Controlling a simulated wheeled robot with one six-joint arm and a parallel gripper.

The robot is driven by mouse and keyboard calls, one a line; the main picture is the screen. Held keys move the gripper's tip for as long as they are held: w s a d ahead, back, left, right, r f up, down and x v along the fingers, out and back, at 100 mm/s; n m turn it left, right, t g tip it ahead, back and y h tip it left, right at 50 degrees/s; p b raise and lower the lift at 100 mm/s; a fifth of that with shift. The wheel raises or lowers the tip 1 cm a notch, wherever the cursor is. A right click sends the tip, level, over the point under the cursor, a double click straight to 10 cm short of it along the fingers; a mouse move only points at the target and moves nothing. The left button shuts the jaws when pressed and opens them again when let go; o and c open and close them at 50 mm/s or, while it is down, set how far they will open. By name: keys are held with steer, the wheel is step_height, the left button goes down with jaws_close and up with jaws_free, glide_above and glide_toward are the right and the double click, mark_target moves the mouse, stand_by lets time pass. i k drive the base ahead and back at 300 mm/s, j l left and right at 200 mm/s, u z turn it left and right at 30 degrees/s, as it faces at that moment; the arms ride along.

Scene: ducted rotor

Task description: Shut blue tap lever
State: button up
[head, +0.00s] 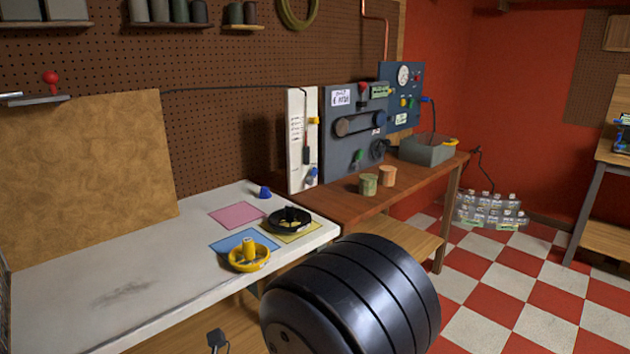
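A small blue handle (427,99), which looks like the blue tap lever, sticks out at the right edge of the dark blue gauge panel (388,82) at the back of the wooden bench. It is too small to tell whether it stands open or shut. A dark hose (434,117) hangs below it towards a grey tub (428,150). Another blue part (312,176) sits low on the white upright board. My gripper is not in view; a large black rounded part of my arm fills the bottom middle, well apart from the panel.
The wooden bench (430,178) holds two small cans, one green (369,184) and one tan (387,176). A grey panel (350,150) with a belt stands behind them. The white table (130,270) holds yellow and black rotor parts. Bottles (490,212) stand on the floor; the checkered floor at right is clear.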

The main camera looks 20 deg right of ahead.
mark_target(310, 181)
steer(key=i+z, duration=0.15)
steer(key=z, duration=0.25)
steer(key=i+z, duration=0.1)
steer(key=z, duration=0.3)
steer(key=i+z, duration=0.15)
steer(key=z, duration=0.25)
steer(key=i+z, duration=0.15)
steer(key=z, duration=0.2)
steer(key=i+j, duration=1.1)
steer(key=i+l+z, duration=0.05)
